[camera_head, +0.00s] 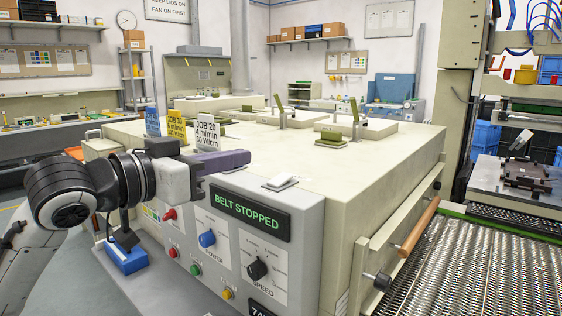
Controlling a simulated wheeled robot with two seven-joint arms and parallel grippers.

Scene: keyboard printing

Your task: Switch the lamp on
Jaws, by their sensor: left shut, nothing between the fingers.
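The lamp itself cannot be told apart in this view. The grey control panel (310,220) on the front of the cream machine (350,180) carries a red button (170,215), a blue knob (207,239) with lettering under it that seems to read POWER, a black SPEED knob (257,269), a green button (195,270) and a yellow button (227,294). Its display (250,213) reads BELT STOPPED. My left gripper (238,159) is shut and empty, in front of the machine's top, above the panel's left part in the picture. My right gripper is out of view.
Job cards stand behind my left gripper; one (207,130) reads JOB 20, 4 m/min, 80 W/cm. A small white item (281,182) lies near the panel's top edge. A blue box (125,258) is at lower left. A mesh conveyor belt (465,270) runs at right.

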